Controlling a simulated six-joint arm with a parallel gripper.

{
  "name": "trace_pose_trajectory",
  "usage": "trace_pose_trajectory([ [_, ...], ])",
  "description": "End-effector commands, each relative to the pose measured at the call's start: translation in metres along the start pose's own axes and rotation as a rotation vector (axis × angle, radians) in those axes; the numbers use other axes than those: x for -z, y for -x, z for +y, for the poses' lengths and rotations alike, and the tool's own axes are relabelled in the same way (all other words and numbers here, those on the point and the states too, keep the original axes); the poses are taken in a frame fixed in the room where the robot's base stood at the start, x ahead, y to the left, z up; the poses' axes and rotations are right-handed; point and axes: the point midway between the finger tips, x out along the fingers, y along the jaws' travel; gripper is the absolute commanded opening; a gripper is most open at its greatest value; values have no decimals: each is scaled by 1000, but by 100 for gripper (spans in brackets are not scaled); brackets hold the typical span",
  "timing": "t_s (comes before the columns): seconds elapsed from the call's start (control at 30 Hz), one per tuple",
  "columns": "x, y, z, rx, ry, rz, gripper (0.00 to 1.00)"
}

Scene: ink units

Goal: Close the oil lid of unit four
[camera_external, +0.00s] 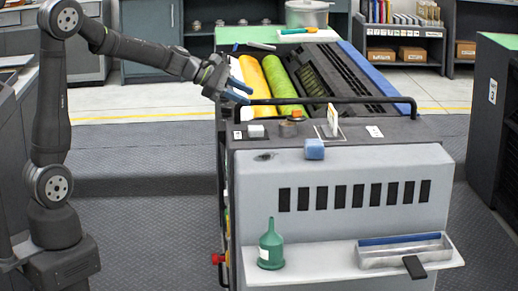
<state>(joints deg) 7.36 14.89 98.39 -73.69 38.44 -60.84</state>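The grey ink unit (340,170) stands in the centre, with a yellow roller (254,80) and a green roller (284,82) in its open top. My gripper (240,91) is above the unit's left edge, beside the yellow roller. Its two blue-tipped fingers look parted, with nothing seen between them. A small dark oval spot (264,157) lies on the unit's front top edge; I cannot tell if it is an oil opening. A small upright plate (332,115) stands on the control ledge; I cannot tell if it is a raised lid. No unit number four is readable.
A black rail (350,99) crosses the unit's top. A white block (256,131), an orange-topped knob (296,115) and a blue block (314,149) are near the front. A green oil bottle (271,245) and a clear tray (400,252) are on the lower shelf.

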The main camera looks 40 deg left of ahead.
Motion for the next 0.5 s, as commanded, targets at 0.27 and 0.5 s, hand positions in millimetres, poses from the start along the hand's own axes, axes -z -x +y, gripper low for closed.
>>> trace_pose_trajectory([
  [0.27, 43, 4, 49, -208, 507, -40, 33],
  [0.5, 48, -7, 57, -228, 562, -47, 33],
])
